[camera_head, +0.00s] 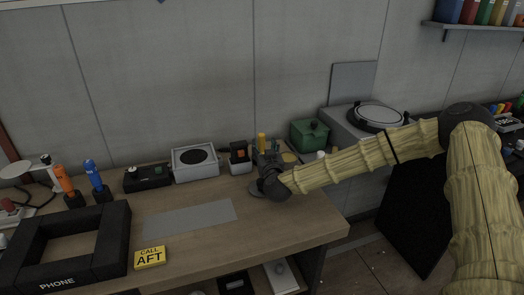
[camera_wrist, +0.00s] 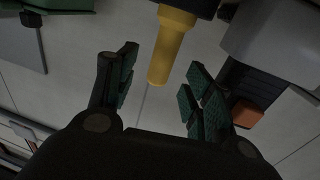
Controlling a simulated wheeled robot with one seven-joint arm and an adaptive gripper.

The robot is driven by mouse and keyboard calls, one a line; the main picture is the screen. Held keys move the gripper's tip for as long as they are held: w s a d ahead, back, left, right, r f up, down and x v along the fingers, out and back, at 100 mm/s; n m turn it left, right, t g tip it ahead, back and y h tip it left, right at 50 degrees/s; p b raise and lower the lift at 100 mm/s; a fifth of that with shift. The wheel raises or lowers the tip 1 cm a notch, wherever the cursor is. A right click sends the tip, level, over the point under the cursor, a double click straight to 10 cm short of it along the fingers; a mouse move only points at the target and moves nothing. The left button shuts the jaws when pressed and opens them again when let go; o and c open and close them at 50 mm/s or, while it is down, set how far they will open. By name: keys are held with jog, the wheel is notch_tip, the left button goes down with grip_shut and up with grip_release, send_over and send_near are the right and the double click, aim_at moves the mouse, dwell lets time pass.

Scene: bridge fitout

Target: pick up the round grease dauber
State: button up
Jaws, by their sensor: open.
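A yellow round handle, which I take to be the grease dauber (camera_head: 262,141), stands upright at the back of the desk, just behind my gripper (camera_head: 268,172). In the wrist view the yellow handle (camera_wrist: 170,45) comes down from the top edge, out of a dark block. My gripper (camera_wrist: 163,60) is open there, with the green-padded fingers on either side of the handle and gaps showing on both sides. The handle's other end is hidden in the dark block. In the head view my wrist hides part of the dark holder.
A black and orange device (camera_head: 240,156) and a grey speaker box (camera_head: 195,162) stand left of my gripper. A green box (camera_head: 310,134) stands to the right. A grey mat (camera_head: 190,219) is clear.

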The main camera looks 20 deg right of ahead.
aim_at(263, 142)
jog(key=shift+w+d+p, duration=0.15)
jog(key=shift+w, duration=1.15)
jog(key=shift+w+d+p, duration=0.1)
jog(key=shift+w+p, duration=0.05)
jog(key=shift+w, duration=1.15)
jog(key=c, duration=1.1)
